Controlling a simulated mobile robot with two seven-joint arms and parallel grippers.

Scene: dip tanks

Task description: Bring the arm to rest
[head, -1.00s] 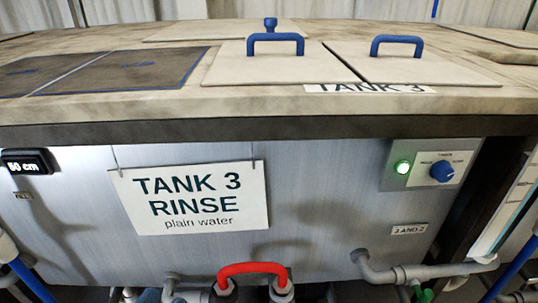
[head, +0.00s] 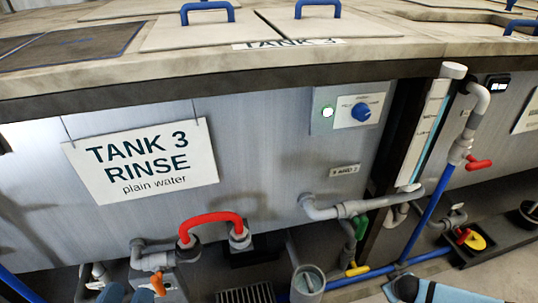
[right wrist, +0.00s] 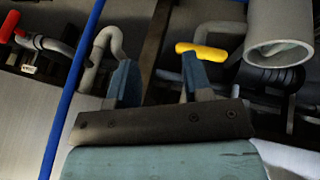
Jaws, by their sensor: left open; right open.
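My left gripper (head: 128,293) shows only at the bottom edge of the head view, as two blue fingertips set apart. It is open with nothing seen between the fingers, below the tank front; most of it is cut off. My right gripper (right wrist: 158,65) is open and empty in the right wrist view, with its two blue fingers spread. Beyond it in that view are grey pipes and a yellow handle (right wrist: 203,51). A pale blue and black arm part of mine (head: 440,290) enters the head view at the bottom right.
Grey pipes (head: 360,205), a blue pipe (head: 428,215), a grey cup-like pipe end (head: 307,283) and a yellow disc (head: 477,241) crowd the low area.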

